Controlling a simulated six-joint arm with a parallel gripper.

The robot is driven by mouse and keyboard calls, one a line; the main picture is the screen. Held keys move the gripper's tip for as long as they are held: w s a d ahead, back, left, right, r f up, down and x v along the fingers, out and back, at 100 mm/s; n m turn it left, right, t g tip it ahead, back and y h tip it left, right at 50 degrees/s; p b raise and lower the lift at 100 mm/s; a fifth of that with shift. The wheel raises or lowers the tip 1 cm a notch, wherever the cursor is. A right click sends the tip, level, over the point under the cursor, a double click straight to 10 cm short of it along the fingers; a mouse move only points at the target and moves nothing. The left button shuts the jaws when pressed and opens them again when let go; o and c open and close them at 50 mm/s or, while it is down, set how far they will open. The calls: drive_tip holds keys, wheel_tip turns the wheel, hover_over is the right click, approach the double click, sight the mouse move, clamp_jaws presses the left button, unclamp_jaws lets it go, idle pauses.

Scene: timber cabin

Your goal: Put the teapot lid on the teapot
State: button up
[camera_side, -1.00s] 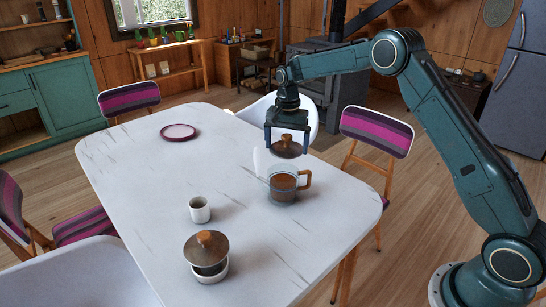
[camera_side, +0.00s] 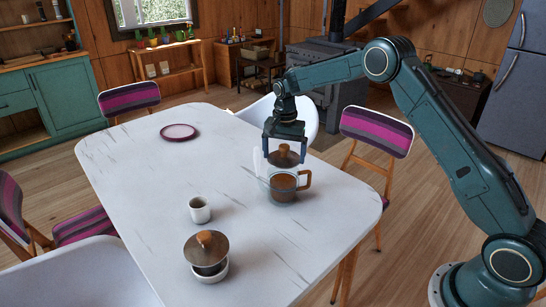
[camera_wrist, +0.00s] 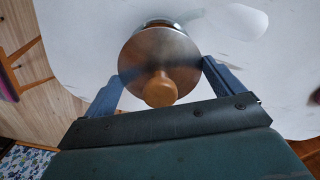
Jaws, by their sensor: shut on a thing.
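My gripper (camera_side: 281,160) is shut on the teapot lid (camera_side: 284,153), a brown disc with a wooden knob. It holds the lid roughly level just above the glass teapot (camera_side: 284,188), which has a wooden handle and dark brown contents. A small gap seems to show between lid and teapot. In the wrist view the lid (camera_wrist: 158,48) sits between the two fingers of my gripper (camera_wrist: 162,80) and hides nearly all of the teapot; only a bit of rim shows beyond it.
A white cup (camera_side: 200,210) stands left of the teapot. A purple plate (camera_side: 179,132) lies toward the back of the marble table (camera_side: 130,175). Chairs surround the table.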

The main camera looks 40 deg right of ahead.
drive_tip(key=shift+f, duration=1.55)
drive_tip(key=shift+f, duration=0.7)
idle(0.3)
drive_tip(key=o, duration=0.7)
drive_tip(key=shift+c, duration=0.2)
drive_tip(key=shift+r, duration=0.15)
wheel_tip(320, 180, up, 13)
drive_tip(key=shift+f, duration=0.1)
drive_tip(key=shift+r, duration=0.4)
